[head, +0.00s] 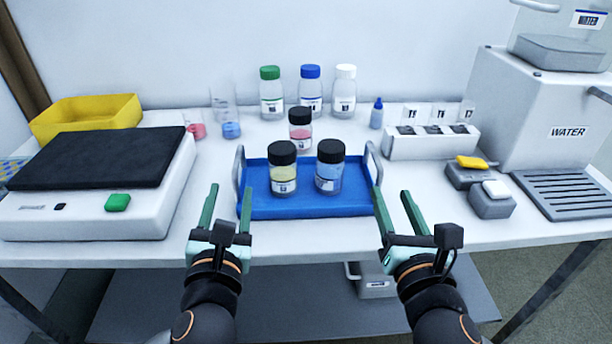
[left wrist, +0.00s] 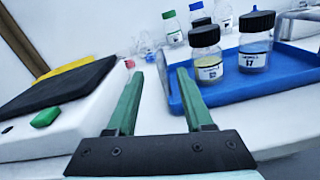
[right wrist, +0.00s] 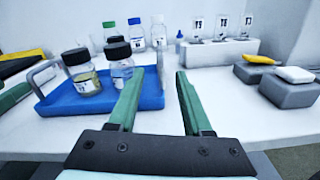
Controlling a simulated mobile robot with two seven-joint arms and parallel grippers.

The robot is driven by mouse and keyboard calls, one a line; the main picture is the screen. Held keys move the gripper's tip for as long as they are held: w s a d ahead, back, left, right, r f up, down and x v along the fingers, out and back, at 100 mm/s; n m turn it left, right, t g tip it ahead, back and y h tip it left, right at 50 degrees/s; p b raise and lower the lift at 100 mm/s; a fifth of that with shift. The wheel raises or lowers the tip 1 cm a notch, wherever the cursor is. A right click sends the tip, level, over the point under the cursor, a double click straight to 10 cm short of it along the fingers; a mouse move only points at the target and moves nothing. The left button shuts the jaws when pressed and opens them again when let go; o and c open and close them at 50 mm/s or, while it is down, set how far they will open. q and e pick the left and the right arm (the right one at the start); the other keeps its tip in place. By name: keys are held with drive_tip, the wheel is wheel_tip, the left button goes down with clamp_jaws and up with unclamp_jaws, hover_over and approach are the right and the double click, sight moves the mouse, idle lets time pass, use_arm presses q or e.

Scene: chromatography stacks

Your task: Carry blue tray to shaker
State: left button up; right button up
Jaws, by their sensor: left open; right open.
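The blue tray (head: 300,209) sits on the table with an upright grey handle at each end. The shaker (head: 90,212), white with a black mat on top and a green button, stands at the left. My left gripper (head: 227,190) is open and empty, at the tray's left handle (head: 239,172). My right gripper (head: 391,196) is open and empty, at the right handle (head: 373,160). Whether fingers straddle the handles is unclear.
A yellow bin (head: 86,115) stands behind the shaker. Reagent bottles with green (head: 271,95), blue and white caps stand behind the tray. At the right are a white rack (head: 432,145), grey blocks (head: 491,199) and the water dispenser (head: 540,120). Table between tray and shaker looks clear.

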sight(241, 148)
use_arm(q)
drive_tip(key=shift+s, duration=0.15)
use_arm(e)
drive_tip(key=shift+s, duration=0.15)
use_arm(q)
drive_tip(key=w, duration=0.8)
drive_tip(key=w+a, duration=0.1)
drive_tip(key=w, duration=0.3)
drive_tip(key=shift+w, duration=0.3)
use_arm(e)
drive_tip(key=w, duration=0.8)
drive_tip(key=w+a, duration=0.1)
drive_tip(key=w, duration=0.3)
drive_tip(key=shift+w, duration=0.3)
use_arm(q)
clamp_jaws()
use_arm(e)
clamp_jaws()
